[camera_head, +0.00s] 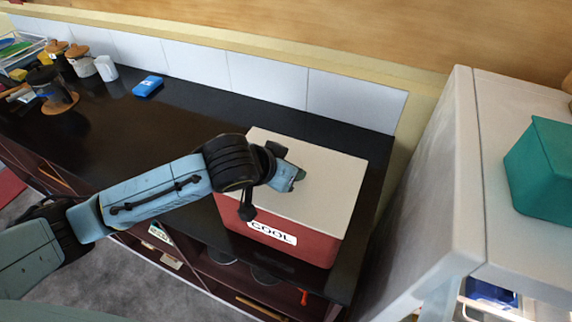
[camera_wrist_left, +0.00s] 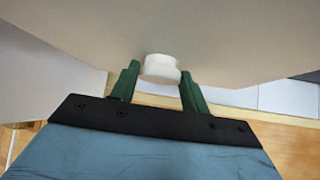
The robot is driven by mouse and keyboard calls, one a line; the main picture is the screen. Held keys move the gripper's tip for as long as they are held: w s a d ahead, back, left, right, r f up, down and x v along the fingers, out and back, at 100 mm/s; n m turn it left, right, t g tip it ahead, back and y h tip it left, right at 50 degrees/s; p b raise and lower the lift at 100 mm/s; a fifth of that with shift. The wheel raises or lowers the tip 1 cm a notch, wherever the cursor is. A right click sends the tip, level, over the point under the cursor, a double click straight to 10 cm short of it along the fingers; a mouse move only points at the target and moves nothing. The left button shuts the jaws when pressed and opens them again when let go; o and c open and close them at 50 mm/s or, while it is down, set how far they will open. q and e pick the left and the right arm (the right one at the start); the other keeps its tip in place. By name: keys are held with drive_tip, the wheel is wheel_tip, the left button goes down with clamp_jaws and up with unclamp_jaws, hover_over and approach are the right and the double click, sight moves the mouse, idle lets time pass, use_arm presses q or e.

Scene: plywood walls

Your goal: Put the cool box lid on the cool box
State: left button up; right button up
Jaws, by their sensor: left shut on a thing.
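The red cool box (camera_head: 285,238) with a "COOL" label stands on the dark counter. The white cool box lid (camera_head: 330,185) lies flat over its top and lines up closely with its edges; I cannot tell whether a thin gap remains. My left gripper (camera_head: 297,177) is over the middle of the lid. In the left wrist view the green fingers of my left gripper (camera_wrist_left: 159,78) are shut on the lid's round white knob (camera_wrist_left: 160,68). The lid's underside and the box's inside are hidden. My right gripper is out of view.
A tall white cabinet (camera_head: 430,190) stands right of the counter with a teal container (camera_head: 543,170) on top. A blue item (camera_head: 147,86), a white mug (camera_head: 106,68) and several jars stand at the counter's far left. The counter (camera_head: 150,125) between is clear.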

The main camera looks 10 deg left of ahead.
use_arm(q)
drive_tip(key=o, duration=1.3)
drive_tip(key=shift+f, duration=0.1)
drive_tip(key=shift+c, duration=0.2)
drive_tip(key=p+v, duration=0.2)
drive_tip(key=v, duration=1.1)
drive_tip(key=shift+s+p, duration=0.15)
drive_tip(key=shift+p, duration=0.15)
